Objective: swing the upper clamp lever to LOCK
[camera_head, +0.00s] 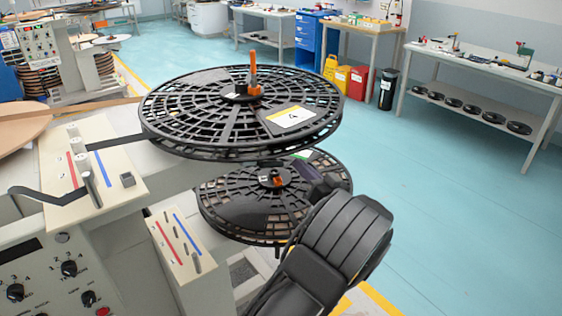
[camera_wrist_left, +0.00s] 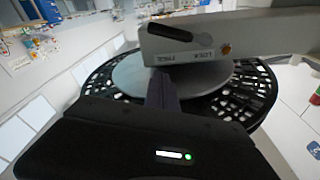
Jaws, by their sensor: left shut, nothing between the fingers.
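An upright orange lever (camera_head: 253,72) stands at the hub of the upper black reel (camera_head: 185,118). A smaller orange part (camera_head: 277,181) shows at the hub of the lower reel (camera_head: 225,205). My left gripper (camera_head: 316,184) is beside the lower reel's right side, below the upper reel, apart from the upright lever. Its shut, empty fingers also show in the left wrist view (camera_wrist_left: 160,90). I cannot tell whether the fingers touch anything. My right gripper is out of view.
Pale panels with sliders (camera_head: 92,170) and a knobbed control face (camera_head: 60,275) stand at left. A white label marked 4 (camera_head: 293,117) lies on the upper reel. Workbenches (camera_head: 490,70) line the back. The blue floor at right is clear.

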